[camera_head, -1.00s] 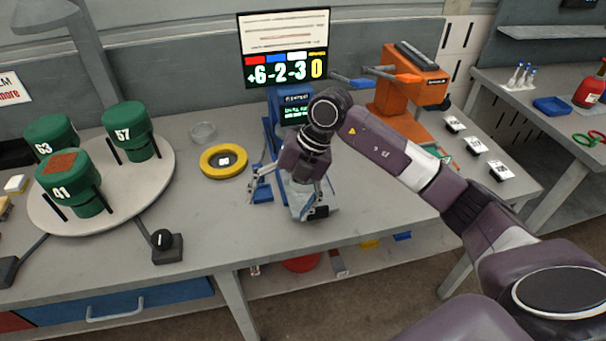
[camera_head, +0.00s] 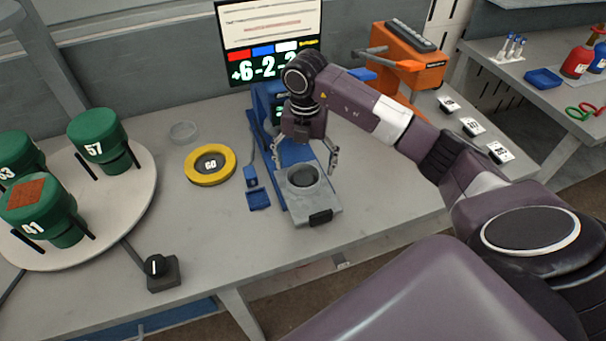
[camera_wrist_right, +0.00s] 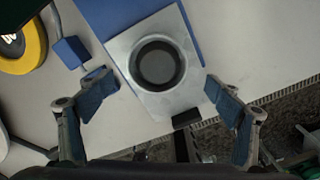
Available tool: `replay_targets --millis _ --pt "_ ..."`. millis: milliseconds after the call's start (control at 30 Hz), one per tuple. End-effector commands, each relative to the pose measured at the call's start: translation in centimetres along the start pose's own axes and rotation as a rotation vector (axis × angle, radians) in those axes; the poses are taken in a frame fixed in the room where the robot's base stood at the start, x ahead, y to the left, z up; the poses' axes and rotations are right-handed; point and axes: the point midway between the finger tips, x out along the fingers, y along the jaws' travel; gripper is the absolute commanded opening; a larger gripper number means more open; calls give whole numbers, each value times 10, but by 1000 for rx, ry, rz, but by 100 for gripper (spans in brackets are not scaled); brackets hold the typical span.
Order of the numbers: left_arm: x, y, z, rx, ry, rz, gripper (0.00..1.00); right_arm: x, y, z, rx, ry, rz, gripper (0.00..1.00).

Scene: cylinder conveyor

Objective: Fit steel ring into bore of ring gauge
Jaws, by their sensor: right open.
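The yellow ring gauge (camera_head: 211,165) lies flat on the bench, left of the blue fixture, its dark centre marked "GO". Its edge shows in the right wrist view (camera_wrist_right: 35,50). A grey, steel-looking ring (camera_head: 302,177) is on the metal plate (camera_head: 318,206) of the blue fixture. In the right wrist view the ring (camera_wrist_right: 158,65) shows a dark round centre; I cannot tell whether it is loose. My right gripper (camera_head: 302,166) is open over the plate. Its fingers are spread either side of the ring, apart from it and empty. My left gripper is out of view.
A shallow clear dish (camera_head: 184,132) is behind the gauge. A round white stand (camera_head: 120,215) with green cylinders is at the left. A black knob box (camera_head: 162,273) is near the front edge. An orange device (camera_head: 410,65) is behind my right arm. Bench between gauge and knob is clear.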

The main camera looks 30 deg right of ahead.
Motion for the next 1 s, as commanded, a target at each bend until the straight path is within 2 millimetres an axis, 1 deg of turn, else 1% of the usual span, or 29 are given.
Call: replay_targets --millis 33,133,200,300,400,500,933,1000 --pt "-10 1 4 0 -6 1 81 5 1 -2 0 6 -3 85" --pt "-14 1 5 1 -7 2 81 21 2 -1 0 4 -2 85" --pt "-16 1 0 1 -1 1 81 29 2 -1 0 4 -1 85" --pt "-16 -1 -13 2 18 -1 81 34 2 0 -1 1 0 85" --pt "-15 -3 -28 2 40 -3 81 35 2 0 -1 0 1 85" --pt "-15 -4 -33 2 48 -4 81 35 2 0 -1 0 1 85" --pt "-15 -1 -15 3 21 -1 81 34 2 0 -1 0 1 37" --pt "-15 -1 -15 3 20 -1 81 34 2 0 -1 0 2 36"
